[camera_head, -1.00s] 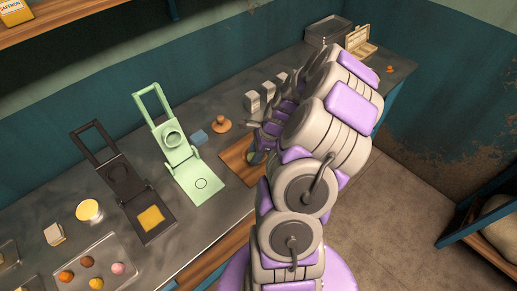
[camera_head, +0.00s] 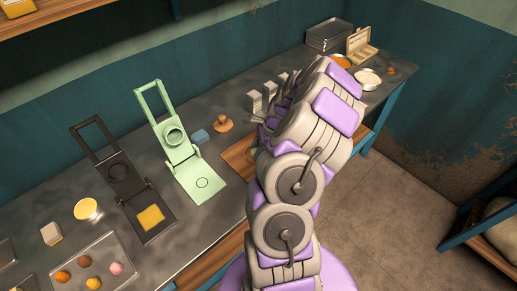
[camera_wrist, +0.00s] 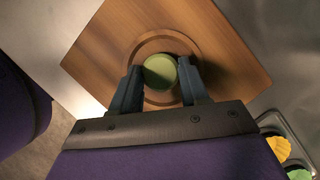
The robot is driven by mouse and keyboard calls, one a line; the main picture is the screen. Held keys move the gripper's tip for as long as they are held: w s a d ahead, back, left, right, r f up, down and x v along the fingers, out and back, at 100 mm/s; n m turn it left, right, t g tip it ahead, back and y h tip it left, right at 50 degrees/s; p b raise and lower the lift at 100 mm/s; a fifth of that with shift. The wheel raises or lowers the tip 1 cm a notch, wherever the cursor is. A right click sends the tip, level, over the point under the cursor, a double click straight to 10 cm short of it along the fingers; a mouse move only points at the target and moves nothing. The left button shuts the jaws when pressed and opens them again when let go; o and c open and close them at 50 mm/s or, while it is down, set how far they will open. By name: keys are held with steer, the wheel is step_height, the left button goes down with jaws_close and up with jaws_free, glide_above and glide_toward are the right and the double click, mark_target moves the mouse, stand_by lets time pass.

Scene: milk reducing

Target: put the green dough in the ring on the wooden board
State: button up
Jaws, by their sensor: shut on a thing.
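The green dough (camera_wrist: 160,72) is a round, flat-topped piece between the fingers of my gripper (camera_wrist: 161,76) in the wrist view. My gripper is shut on it. The wooden board (camera_wrist: 105,55) lies below, and the ring (camera_wrist: 166,36) shows on it as a wooden circle around the dough. The dough appears within the ring's outline, a little toward its near side. I cannot tell whether it touches the board. In the head view my arm covers part of the wooden board (camera_head: 236,158) and hides the dough.
A green press (camera_head: 198,178) and a dark press (camera_head: 148,217) stand left of the board. A wooden-knobbed stamp (camera_head: 222,124) and a blue block (camera_head: 200,136) are behind it. A tray (camera_head: 104,262) of colored balls sits at the lower left.

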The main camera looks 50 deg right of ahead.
steer(key=o, duration=0.8)
steer(key=shift+d+f, duration=0.1)
steer(key=shift+o, duration=0.2)
steer(key=shift+d, duration=0.2)
